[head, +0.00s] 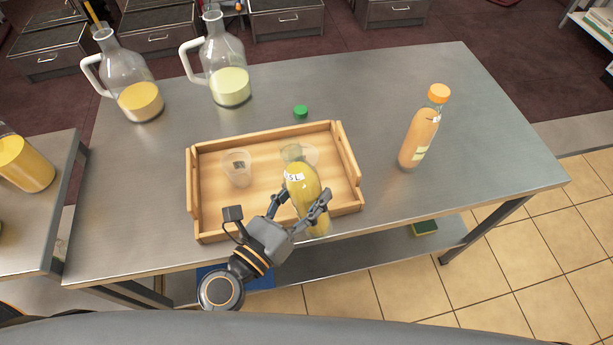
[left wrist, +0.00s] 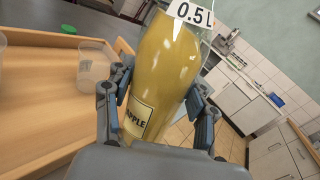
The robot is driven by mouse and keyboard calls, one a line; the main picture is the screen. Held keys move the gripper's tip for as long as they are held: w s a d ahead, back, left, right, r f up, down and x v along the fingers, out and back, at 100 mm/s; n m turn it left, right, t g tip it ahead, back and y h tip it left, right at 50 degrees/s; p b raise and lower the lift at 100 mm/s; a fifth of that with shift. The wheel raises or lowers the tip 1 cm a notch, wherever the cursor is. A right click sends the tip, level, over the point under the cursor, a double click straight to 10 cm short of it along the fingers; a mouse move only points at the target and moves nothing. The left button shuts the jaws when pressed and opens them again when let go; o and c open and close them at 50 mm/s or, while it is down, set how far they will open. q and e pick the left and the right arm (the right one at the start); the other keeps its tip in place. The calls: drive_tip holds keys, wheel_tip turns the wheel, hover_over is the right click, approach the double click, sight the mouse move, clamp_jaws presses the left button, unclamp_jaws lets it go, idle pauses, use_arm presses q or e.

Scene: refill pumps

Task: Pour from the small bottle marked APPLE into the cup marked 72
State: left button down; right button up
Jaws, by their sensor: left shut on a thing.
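The small bottle marked APPLE (head: 303,190), filled with yellow liquid, is held in my left gripper (head: 299,208) at the front right of the wooden tray. Its black-edged APPLE label shows in the left wrist view (left wrist: 141,112), with a 0.5 L tag near the top. The gripper's fingers are shut around its body. It looks tilted, with its neck toward the far side. A clear cup (head: 310,155) stands behind its neck and is partly covered by it. Another clear cup (head: 237,168) with a dark mark stands to the left. I cannot read either cup's number.
The tray (head: 190,185) has raised walls. A green cap (head: 300,111) lies behind it. An orange bottle (head: 418,138) stands to the right; two jugs, one with yellow (head: 140,100) and one with pale liquid (head: 229,85), stand behind left.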

use_arm(q)
drive_tip(key=shift+w+a+n, duration=0.3)
drive_tip(key=shift+a+n, duration=0.05)
drive_tip(key=shift+n, duration=0.35)
drive_tip(key=shift+w+a+f+n, duration=0.1)
drive_tip(key=shift+w+a+n, duration=0.15)
drive_tip(key=shift+n, duration=0.35)
drive_tip(key=shift+w+a+f+n, duration=0.1)
drive_tip(key=shift+a+n, duration=0.2)
drive_tip(key=shift+n, duration=0.3)
drive_tip(key=n, duration=0.1)
drive_tip(key=w+a+f+n, duration=0.1)
drive_tip(key=a+f+n, duration=0.1)
drive_tip(key=n, duration=0.1)
drive_tip(key=shift+w+a, duration=0.2)
drive_tip(key=shift+a, duration=0.05)
use_arm(e)
drive_tip(key=shift+s+d+r, duration=0.15)
drive_tip(key=shift+s+d, duration=0.05)
drive_tip(key=shift+d, duration=0.2)
drive_tip(key=shift+a, duration=0.15)
